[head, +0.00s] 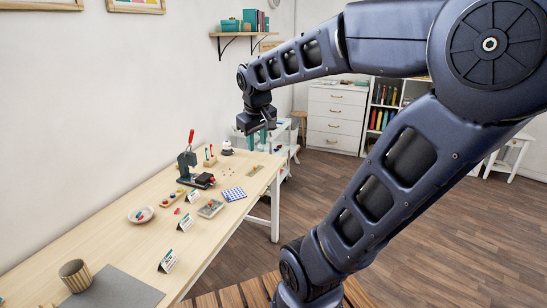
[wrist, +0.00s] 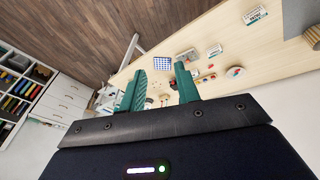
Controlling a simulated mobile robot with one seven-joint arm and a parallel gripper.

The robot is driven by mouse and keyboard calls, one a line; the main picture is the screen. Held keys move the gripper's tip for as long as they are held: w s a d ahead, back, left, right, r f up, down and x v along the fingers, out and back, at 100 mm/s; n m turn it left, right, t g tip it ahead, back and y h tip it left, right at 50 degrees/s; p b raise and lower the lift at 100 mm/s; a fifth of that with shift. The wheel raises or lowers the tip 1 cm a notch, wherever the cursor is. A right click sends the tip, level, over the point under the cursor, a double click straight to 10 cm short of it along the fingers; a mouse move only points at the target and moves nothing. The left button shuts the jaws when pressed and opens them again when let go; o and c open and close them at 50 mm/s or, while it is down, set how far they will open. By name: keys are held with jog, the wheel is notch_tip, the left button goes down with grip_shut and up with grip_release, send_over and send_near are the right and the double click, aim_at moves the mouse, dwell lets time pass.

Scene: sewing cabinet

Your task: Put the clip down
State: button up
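My gripper (head: 257,146) hangs over the far end of the long wooden table, well above its top, with teal fingers pointing down. In the wrist view its two fingers (wrist: 160,72) stand apart, and I see nothing held between them. I cannot make out a clip for certain. Tiny red pieces (head: 223,172) lie on the table at its far part, too small to identify.
The wooden table (head: 105,222) holds a press (head: 187,166), a bowl (head: 141,214), a blue-and-white grid (head: 233,194), a grey tray (head: 211,208), small label cards (head: 168,261), a grey mat (head: 118,290) and a ribbed cup (head: 75,275). A white drawer cabinet (head: 336,118) stands behind.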

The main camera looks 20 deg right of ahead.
jog(key=s+d+f+m+t+y, duration=0.1)
jog(key=s+d+f+m, duration=0.1)
jog(key=s, duration=0.6)
jog(key=shift+f+m, duration=0.15)
jog(key=shift+m, duration=0.65)
jog(key=shift+s, duration=0.1)
jog(key=shift+o, duration=0.8)
